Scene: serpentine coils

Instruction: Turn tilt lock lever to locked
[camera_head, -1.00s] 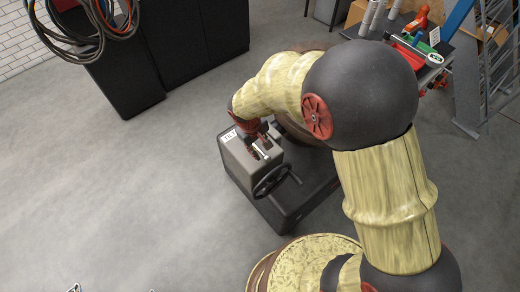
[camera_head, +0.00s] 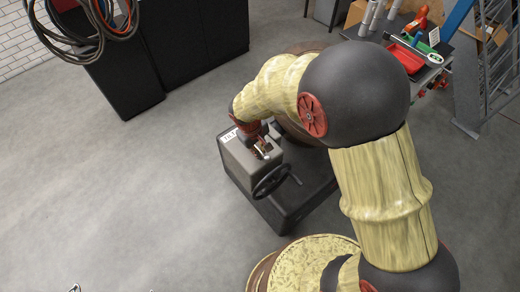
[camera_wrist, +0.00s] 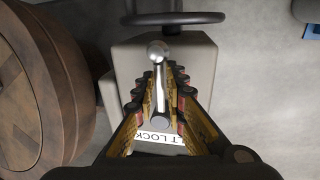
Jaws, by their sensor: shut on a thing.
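The tilt lock lever (camera_wrist: 159,72) is a bright metal rod with a ball knob, on a grey box housing (camera_head: 238,158). In the wrist view the lever stands between the two fingers of my gripper (camera_wrist: 160,84), its knob showing at the far end of the fingers. My gripper (camera_head: 261,146) is shut on the lever, on top of the housing. A white label (camera_wrist: 150,139), partly hidden by the fingers, reads "T LOCK". In the head view the lever is small and mostly covered by my gripper.
A dark handwheel (camera_head: 272,181) sits on the housing's near side. A large round brown wooden piece (camera_wrist: 45,85) stands close at the left in the wrist view. A black cabinet (camera_head: 185,40) with hanging cables is at the back. The floor (camera_head: 90,190) at left is open.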

